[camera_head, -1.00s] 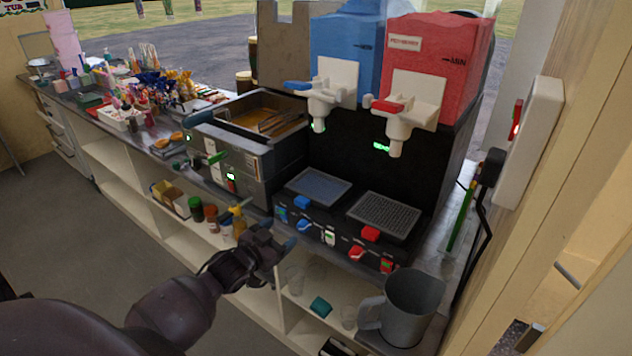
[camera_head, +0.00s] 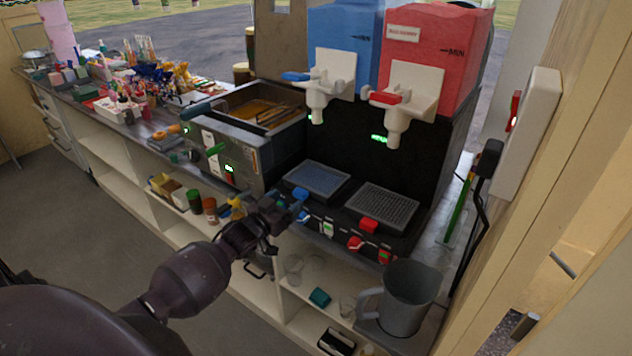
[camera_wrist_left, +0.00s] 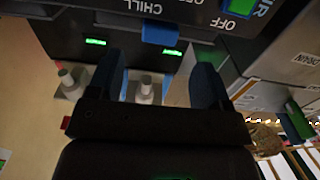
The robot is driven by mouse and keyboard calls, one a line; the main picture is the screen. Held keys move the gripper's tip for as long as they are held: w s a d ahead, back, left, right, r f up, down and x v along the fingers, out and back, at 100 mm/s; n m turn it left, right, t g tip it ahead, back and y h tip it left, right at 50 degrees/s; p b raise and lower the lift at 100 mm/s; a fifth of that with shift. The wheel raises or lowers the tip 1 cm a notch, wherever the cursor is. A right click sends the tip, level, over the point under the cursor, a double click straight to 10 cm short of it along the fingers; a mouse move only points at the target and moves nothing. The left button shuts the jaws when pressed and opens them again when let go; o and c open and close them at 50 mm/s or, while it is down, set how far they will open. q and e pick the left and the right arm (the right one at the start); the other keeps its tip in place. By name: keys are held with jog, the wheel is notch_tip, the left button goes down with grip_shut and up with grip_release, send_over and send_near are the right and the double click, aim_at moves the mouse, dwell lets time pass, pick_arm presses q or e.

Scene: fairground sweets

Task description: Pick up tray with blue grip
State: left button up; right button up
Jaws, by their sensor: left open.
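The drip tray with the blue grip (camera_head: 317,180) sits in the front of the black drinks machine, below the blue tank. Its blue grip (camera_head: 299,193) sticks out at the tray's front edge. My left gripper (camera_head: 288,208) is open in front of the machine, close to this grip and partly overlapping the panel below it. In the left wrist view my two open fingers (camera_wrist_left: 160,65) have nothing held between them. A blue part (camera_wrist_left: 160,32) shows beyond them near an upside-down "CHILL" label; I cannot tell whether it is the grip or a switch. My right gripper is out of view.
A second drip tray with a red grip (camera_head: 383,206) lies to the right. A grey jug (camera_head: 406,297) stands at the lower right. A fryer (camera_head: 262,112) is to the left. Below the counter are shelves with small items (camera_head: 319,297).

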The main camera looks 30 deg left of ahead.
aim_at(297, 194)
pick_arm(q)
jog(key=w, duration=0.4)
jog(key=shift+w+d+f, duration=0.2)
jog(key=shift+w+f, duration=0.05)
jog(key=shift+w, duration=0.15)
jog(key=c, duration=0.9)
jog(key=shift+c, duration=1)
jog(key=shift+r, duration=0.15)
